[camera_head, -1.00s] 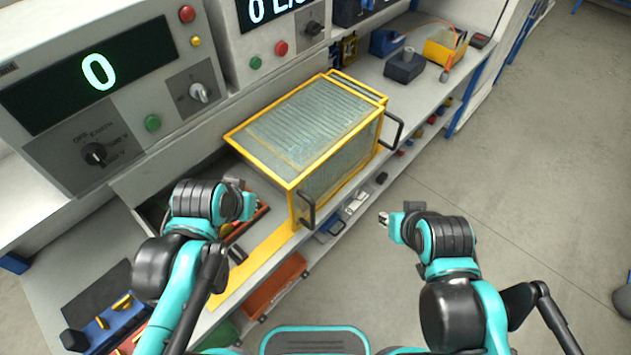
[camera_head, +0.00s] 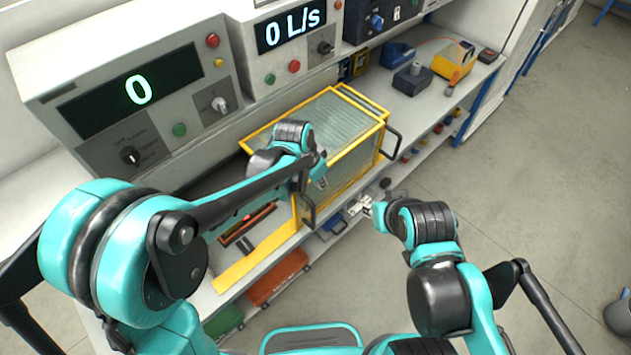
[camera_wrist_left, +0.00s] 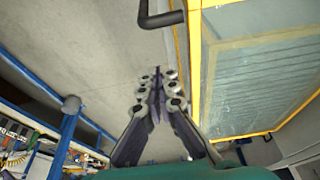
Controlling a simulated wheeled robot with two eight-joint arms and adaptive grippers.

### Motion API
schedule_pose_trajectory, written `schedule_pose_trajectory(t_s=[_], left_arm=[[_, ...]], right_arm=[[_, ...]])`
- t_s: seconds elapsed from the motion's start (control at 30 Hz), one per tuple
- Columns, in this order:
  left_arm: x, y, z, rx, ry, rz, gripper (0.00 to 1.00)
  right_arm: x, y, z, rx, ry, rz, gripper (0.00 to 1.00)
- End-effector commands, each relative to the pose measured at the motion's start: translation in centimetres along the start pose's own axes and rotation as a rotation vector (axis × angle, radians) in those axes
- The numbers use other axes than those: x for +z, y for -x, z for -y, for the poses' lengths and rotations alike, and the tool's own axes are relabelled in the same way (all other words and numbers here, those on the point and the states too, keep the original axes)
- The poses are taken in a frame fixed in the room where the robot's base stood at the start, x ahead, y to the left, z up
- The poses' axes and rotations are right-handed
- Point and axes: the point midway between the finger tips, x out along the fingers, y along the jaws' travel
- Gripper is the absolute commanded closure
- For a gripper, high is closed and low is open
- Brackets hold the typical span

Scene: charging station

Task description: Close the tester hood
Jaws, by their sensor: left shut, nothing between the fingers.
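The tester hood (camera_head: 350,112) has a yellow frame and clear ribbed panels, and stands mid-bench in the head view. One black handle (camera_head: 308,210) is at its near left corner, and another (camera_head: 392,143) is at its right end. My left gripper (camera_head: 321,182) overlaps the hood's front side in the head view. In the left wrist view its fingers (camera_wrist_left: 157,92) are shut and empty, beside the hood's yellow frame (camera_wrist_left: 195,75), with a black handle (camera_wrist_left: 160,18) farther ahead. My right gripper (camera_head: 372,213) is in front of the bench, away from the hood; its jaws are too small to read.
Control panels with displays (camera_head: 138,88) stand behind the hood. A yellow-and-dark box (camera_head: 454,61) and small blocks sit on the bench to the right. Bins (camera_head: 276,278) hang below the bench's front edge.

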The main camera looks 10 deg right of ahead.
Motion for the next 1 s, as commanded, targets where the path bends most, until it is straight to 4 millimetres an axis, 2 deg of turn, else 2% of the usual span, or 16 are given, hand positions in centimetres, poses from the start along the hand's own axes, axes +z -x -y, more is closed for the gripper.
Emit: schedule_pose_trajectory(t_s=[0.1, 0.3, 0.4, 0.6, 1.0], left_arm=[[0.0, -2.9, 0.0, 0.000, -0.001, -0.001, 1.00], [0.2, -6.5, 0.0, -0.001, 0.000, -0.001, 1.00], [1.8, -5.2, 0.0, -0.001, 0.003, -0.001, 1.00], [3.3, -4.4, 0.0, -0.001, 0.001, -0.001, 1.00], [3.5, -4.2, 0.0, -0.001, 0.001, -0.001, 1.00]], right_arm=[[0.4, -0.6, 0.0, 0.000, 0.000, 0.000, 0.71], [0.8, -1.1, 0.0, 0.000, 0.000, 0.000, 0.71], [0.7, -0.9, 0.0, 0.000, 0.000, 0.000, 0.71], [0.7, -0.9, 0.0, 0.000, 0.000, 0.000, 0.71], [0.7, -0.9, 0.0, 0.000, 0.000, 0.000, 0.71]])
